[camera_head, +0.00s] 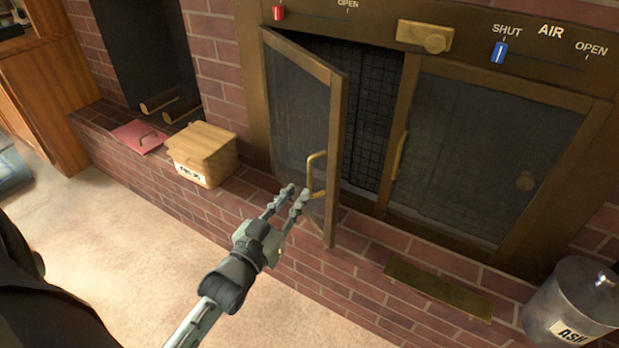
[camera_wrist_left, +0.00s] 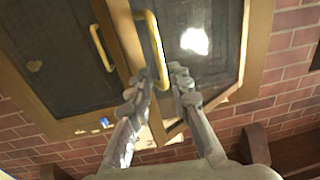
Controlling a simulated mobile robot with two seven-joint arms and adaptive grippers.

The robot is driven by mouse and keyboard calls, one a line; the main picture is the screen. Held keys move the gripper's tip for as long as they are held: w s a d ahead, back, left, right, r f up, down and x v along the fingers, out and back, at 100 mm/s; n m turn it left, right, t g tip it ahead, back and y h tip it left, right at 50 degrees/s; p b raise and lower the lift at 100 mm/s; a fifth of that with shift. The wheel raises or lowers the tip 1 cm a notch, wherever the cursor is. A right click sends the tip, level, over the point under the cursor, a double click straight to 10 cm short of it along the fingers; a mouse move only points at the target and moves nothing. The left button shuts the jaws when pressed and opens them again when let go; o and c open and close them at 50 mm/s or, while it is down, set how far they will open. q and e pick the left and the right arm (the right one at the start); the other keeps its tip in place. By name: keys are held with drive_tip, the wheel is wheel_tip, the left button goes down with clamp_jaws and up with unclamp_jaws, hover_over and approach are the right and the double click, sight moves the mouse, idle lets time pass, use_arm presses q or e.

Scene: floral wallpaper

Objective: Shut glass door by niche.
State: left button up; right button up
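The left glass door (camera_head: 296,112), brass-framed with dark glass, stands ajar, swung out from the fireplace on its left side. It is the door nearer the log niche (camera_head: 150,50). Its brass handle (camera_head: 316,172) is near the free edge; it also shows in the left wrist view (camera_wrist_left: 153,45). My left gripper (camera_head: 295,193) is open, its fingertips close by the handle's lower end. In the left wrist view the fingertips (camera_wrist_left: 162,82) lie on either side of that end; contact cannot be told. The right glass door (camera_head: 485,150) is closed. My right gripper is not in view.
A wooden box (camera_head: 203,148) and a red folder-like item (camera_head: 138,137) lie on the brick ledge (camera_head: 245,188). A metal ash bin (camera_head: 570,298) stands at the lower right. A brass plate (camera_head: 438,290) lies on the ledge below the doors. Carpet (camera_head: 110,240) is clear.

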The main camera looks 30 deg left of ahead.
sight(309, 179)
use_arm(q)
drive_tip(key=w, duration=0.7)
drive_tip(key=shift+w+a, duration=0.25)
drive_tip(key=shift+a, duration=0.05)
clamp_jaws()
